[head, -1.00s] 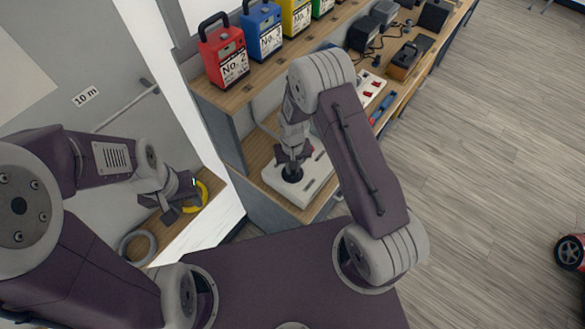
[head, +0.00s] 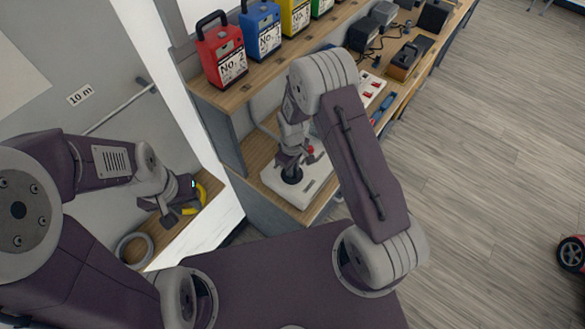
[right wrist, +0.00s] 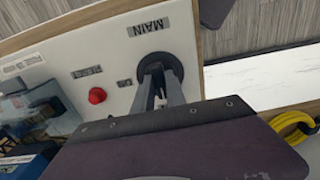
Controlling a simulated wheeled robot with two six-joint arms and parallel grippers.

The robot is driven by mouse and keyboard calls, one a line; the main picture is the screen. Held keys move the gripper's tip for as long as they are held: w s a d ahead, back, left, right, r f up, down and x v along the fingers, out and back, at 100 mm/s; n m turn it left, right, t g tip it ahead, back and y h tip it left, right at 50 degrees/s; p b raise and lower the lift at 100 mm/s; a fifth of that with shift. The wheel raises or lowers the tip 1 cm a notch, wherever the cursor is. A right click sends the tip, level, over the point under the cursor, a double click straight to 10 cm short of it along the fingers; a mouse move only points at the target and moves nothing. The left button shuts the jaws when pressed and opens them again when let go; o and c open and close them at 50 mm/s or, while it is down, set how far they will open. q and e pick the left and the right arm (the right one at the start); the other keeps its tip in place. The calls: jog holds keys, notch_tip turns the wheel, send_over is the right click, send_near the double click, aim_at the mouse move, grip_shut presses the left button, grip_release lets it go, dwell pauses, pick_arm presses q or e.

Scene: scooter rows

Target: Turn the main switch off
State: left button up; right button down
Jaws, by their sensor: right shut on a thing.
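The main switch (right wrist: 160,66) is a round black knob on a white panel (right wrist: 60,52), beside an upside-down "MAIN" label. In the head view the knob (head: 291,175) sits on the panel (head: 312,188) on the lower bench. My right gripper (head: 292,163) is over it from above. In the right wrist view its fingers (right wrist: 160,92) are shut on the knob and hide part of it. A red round button or lamp (right wrist: 97,95) is beside the knob, with small labels near it. My left gripper (head: 178,212) is near a yellow coil (head: 199,196); its opening is unclear.
Red (head: 221,50), blue (head: 262,30) and yellow numbered boxes stand on the shelf above the panel. A grey ring (head: 134,249) lies on the ledge at left. The floor (head: 480,150) at right is clear, except for a red wheeled thing at its edge.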

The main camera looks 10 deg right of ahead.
jog(key=shift+w+r, duration=0.15)
jog(key=shift+w, duration=0.1)
jog(key=c, duration=1.5)
grip_release()
jog(key=shift+c, duration=0.2)
jog(key=shift+o, duration=0.9)
jog(key=shift+s+a, duration=0.1)
notch_tip(320, 180, up, 9)
jog(key=b, duration=0.1)
jog(key=shift+b, duration=0.3)
